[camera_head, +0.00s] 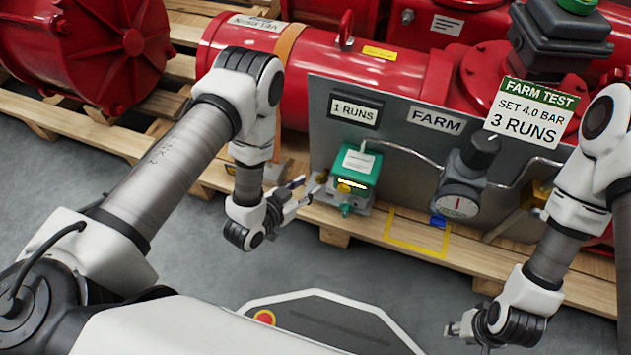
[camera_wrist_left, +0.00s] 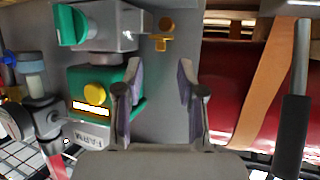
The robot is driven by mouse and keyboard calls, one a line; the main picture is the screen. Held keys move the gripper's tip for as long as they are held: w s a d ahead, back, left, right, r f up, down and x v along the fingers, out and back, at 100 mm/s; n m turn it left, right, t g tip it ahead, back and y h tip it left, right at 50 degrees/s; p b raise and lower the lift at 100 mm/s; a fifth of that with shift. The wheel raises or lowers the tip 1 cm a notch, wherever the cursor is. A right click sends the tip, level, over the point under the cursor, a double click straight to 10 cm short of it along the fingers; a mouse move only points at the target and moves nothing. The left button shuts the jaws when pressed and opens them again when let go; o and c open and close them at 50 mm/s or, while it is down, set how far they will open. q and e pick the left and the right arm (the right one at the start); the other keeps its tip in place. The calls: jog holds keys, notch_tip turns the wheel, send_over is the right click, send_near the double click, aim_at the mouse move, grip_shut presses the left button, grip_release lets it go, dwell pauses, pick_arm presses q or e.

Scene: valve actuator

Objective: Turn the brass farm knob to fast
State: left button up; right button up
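I cannot read any speed marks. A separate brass fitting (camera_wrist_left: 163,32) sticks out beside the box. My left gripper (camera_head: 301,190) is open and empty, just left of the box in the head view; it also shows in the left wrist view (camera_wrist_left: 158,90), with the knob outside its fingers. My right gripper (camera_head: 458,329) is low right, its opening unclear.
The grey panel (camera_head: 400,158) carries a regulator with a gauge (camera_head: 460,207) and thin tubing right of the box. Red actuator cylinders (camera_head: 270,60) lie behind. A wooden pallet (camera_head: 330,222) edges the front. The grey floor before it is partly clear.

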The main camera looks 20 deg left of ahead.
aim_at(320, 178)
pick_arm(q)
jog(key=b+x, duration=0.1)
jog(key=x, duration=0.3)
jog(key=shift+w+f, duration=0.2)
grip_shut()
jog(key=shift+s+d+r+n+y+p, duration=0.1)
jog(key=shift+d+r+n+y+p, duration=0.15)
jog(key=shift+r+n+y+p, duration=0.6)
jog(key=shift+f+p, duration=0.5)
jog(key=shift+p, duration=0.2)
jog(key=shift+f+t, duration=0.2)
jog(key=shift+t, duration=0.1)
jog(key=shift+f, duration=0.1)
grip_release()
pick_arm(e)
jog(key=shift+r, duration=0.5)
